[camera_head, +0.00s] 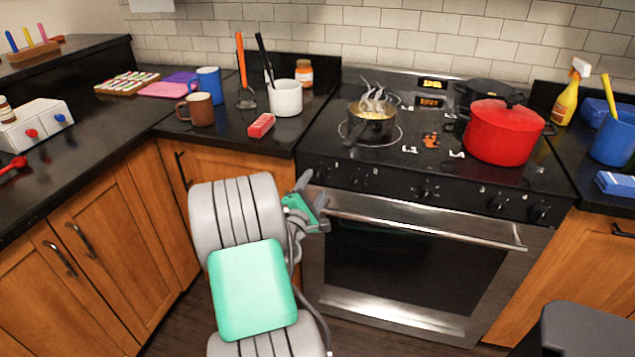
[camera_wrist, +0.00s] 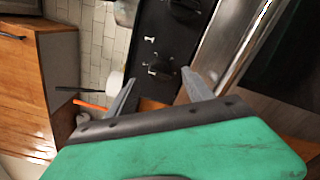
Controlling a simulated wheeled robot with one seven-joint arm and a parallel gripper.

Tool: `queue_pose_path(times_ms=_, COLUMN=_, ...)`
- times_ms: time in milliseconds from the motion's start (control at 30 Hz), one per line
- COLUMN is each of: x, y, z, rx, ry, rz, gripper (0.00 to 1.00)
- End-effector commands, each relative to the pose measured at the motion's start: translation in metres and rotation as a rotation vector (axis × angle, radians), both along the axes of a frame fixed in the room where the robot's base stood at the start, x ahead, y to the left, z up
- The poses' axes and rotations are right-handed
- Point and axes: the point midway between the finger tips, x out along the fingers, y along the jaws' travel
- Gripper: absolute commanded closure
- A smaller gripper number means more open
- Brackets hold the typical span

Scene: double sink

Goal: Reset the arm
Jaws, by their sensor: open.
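My gripper (camera_head: 314,202) is in front of the left end of the oven, beside the left end of its door handle. It is open and empty. In the wrist view, the two grey fingers of my gripper (camera_wrist: 160,92) stand apart with nothing between them. My arm is folded low in front of the cabinets and the oven's left edge. It touches nothing that I can see.
The stove (camera_head: 395,130) holds a steaming pan (camera_head: 371,125) and a red pot (camera_head: 503,133). The oven handle (camera_head: 420,222) juts out right of my gripper. Mugs, a white utensil crock (camera_head: 286,98) and a red block (camera_head: 261,126) stand on the left counter.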

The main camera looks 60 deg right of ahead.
Motion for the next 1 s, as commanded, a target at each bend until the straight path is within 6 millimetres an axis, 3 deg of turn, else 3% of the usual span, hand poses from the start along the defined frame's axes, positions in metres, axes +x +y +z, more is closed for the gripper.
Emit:
queue_pose_path(times_ms=100, x=-0.002, y=0.023, z=-0.001, rx=-0.002, ry=0.001, rz=0.003, gripper=0.4)
queue_pose_path(times_ms=200, x=-0.005, y=0.034, z=0.0, rx=-0.001, ry=0.0, rz=0.002, gripper=0.4)
queue_pose_path(times_ms=600, x=-0.006, y=0.036, z=0.001, rx=-0.001, ry=-0.003, rz=0.0, gripper=0.4)
queue_pose_path(times_ms=667, x=-0.002, y=0.038, z=0.005, rx=0.017, ry=-0.035, rz=-0.002, gripper=0.4)
queue_pose_path(times_ms=767, x=0.018, y=0.052, z=0.024, rx=0.133, ry=-0.216, rz=-0.014, gripper=0.4)
queue_pose_path(times_ms=867, x=0.065, y=0.101, z=0.041, rx=0.414, ry=-0.517, rz=-0.029, gripper=0.4)
queue_pose_path(times_ms=900, x=0.085, y=0.131, z=0.044, rx=0.553, ry=-0.619, rz=-0.04, gripper=0.4)
queue_pose_path(times_ms=967, x=0.109, y=0.179, z=0.046, rx=0.743, ry=-0.721, rz=-0.062, gripper=0.4)
queue_pose_path(times_ms=1000, x=0.121, y=0.211, z=0.048, rx=0.861, ry=-0.764, rz=-0.078, gripper=0.4)
